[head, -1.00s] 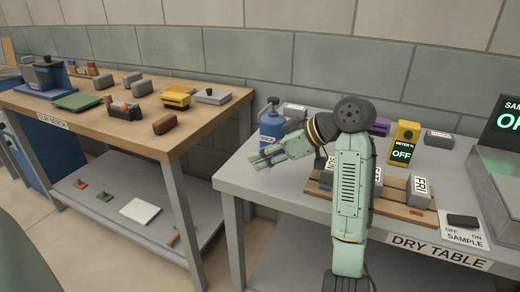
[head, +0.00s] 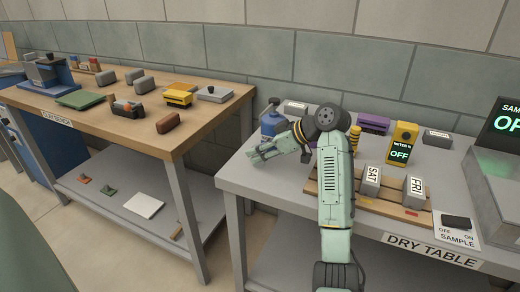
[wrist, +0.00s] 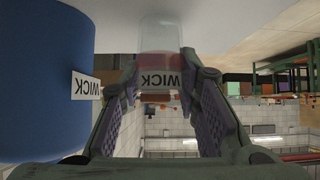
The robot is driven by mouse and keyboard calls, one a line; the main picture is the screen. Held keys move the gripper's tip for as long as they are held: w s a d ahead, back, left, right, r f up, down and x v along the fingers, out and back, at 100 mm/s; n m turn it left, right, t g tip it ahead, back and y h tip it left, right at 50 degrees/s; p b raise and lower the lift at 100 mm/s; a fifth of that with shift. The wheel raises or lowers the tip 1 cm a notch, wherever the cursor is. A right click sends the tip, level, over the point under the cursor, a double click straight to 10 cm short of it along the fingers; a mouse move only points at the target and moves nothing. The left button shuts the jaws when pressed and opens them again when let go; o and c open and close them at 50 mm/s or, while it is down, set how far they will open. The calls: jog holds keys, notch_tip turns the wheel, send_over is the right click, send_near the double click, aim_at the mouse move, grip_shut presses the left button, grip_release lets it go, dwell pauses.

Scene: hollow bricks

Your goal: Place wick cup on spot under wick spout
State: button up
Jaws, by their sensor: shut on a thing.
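The wick cup (wrist: 158,36) is a clear cup with a white WICK label; in the wrist view it sits between my fingers. My gripper (wrist: 160,84) is shut on it. In the head view my gripper (head: 256,156) is over the left end of the dry table, in front of the blue WICK container (head: 270,124), and the cup is hard to make out there. The container fills the left of the wrist view (wrist: 40,70), close beside the cup. A grey spout part (head: 272,103) shows at the container's top. The spot under the spout is not visible.
The dry table (head: 236,176) carries a wooden rack (head: 395,210) with SAT and FRI bricks, a yellow meter (head: 403,143) reading OFF, and a purple item (head: 373,123). The clay bench (head: 120,94) stands to the left across a gap.

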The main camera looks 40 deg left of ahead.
jog(key=shift+f, duration=0.1)
jog(key=shift+f, duration=0.15)
jog(key=o, duration=1)
jog(key=shift+c, duration=0.2)
jog(key=shift+r, duration=0.35)
jog(key=b+v, duration=0.2)
jog(key=v, duration=1)
jog(key=shift+f, duration=0.1)
